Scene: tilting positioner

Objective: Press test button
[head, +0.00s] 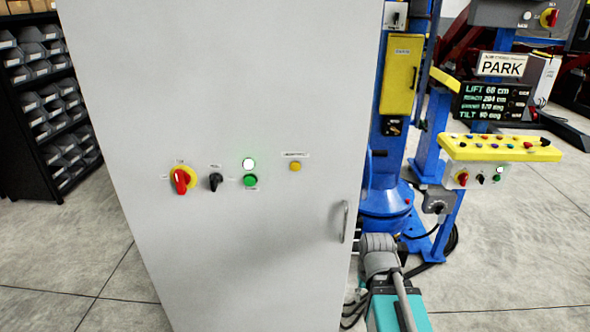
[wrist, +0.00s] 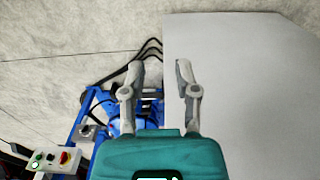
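A tall light-grey cabinet (head: 250,90) fills the middle of the head view. Its door carries a red-and-yellow rotary switch (head: 180,181), a black selector (head: 215,181), a green button (head: 250,181) under a bright white lamp (head: 249,163), and a yellow button (head: 295,166) with a label above it. The labels are too small to read, so I cannot tell which button is the test button. My gripper (wrist: 159,68) shows in the wrist view with its two fingers apart and nothing between them. A pale flat surface lies to its right there.
A blue positioner (head: 387,200) stands right of the cabinet, with a yellow-topped control panel (head: 500,147) and a display (head: 494,100) reading lift and tilt values. A door handle (head: 345,222) sticks out at the cabinet's right. A bin shelf (head: 45,90) stands left. Cables lie near the positioner.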

